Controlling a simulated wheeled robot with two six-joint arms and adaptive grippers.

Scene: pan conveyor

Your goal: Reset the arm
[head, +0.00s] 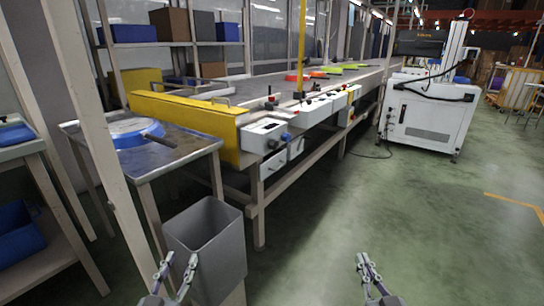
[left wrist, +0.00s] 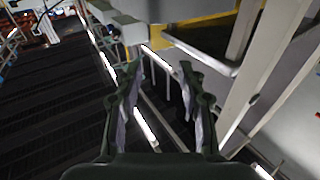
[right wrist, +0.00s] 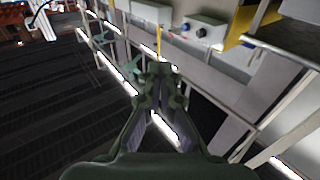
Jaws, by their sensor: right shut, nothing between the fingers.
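My left gripper (head: 181,257) is at the bottom of the head view, in front of the grey bin (head: 190,226). In the left wrist view its two fingers (left wrist: 161,58) stand apart with nothing between them. My right gripper (head: 362,259) is over open floor at the bottom of the head view. In the right wrist view its fingertips (right wrist: 158,70) are together and hold nothing.
A blue round pan (head: 132,132) with a dark handle lies on the metal side table (head: 165,162). The conveyor (head: 262,97) bears several coloured pans further back. A white machine (head: 428,112) stands at the right. The floor (head: 400,210) between is clear.

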